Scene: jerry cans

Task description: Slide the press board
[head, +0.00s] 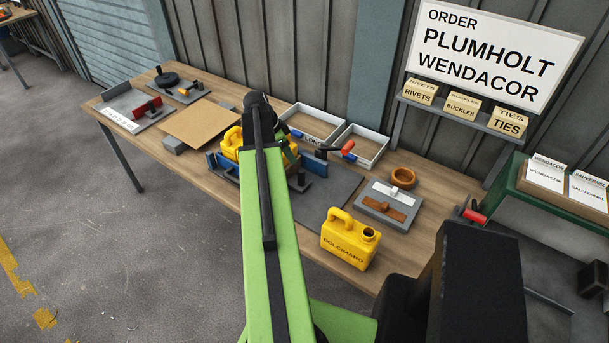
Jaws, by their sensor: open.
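A flat tan board (199,122) lies on the wooden workbench (420,235), left of the yellow can held in the blue fixture. This is the only loose board I see; nothing marks it as the press board. My green arm runs up the middle, bends at a dark joint, and points down over the bench. My gripper (298,180) is small and dark, open, right of the board and close to the blue fixture (314,165). Its fingertips are hard to make out. A yellow can (232,140) sits in the fixture, partly hidden behind my arm.
A grey plate with two handled blocks (388,204), a wooden ring (403,177) and grey trays (362,146) lie right and behind. A grey block (174,145) touches or nearly touches the board's front.

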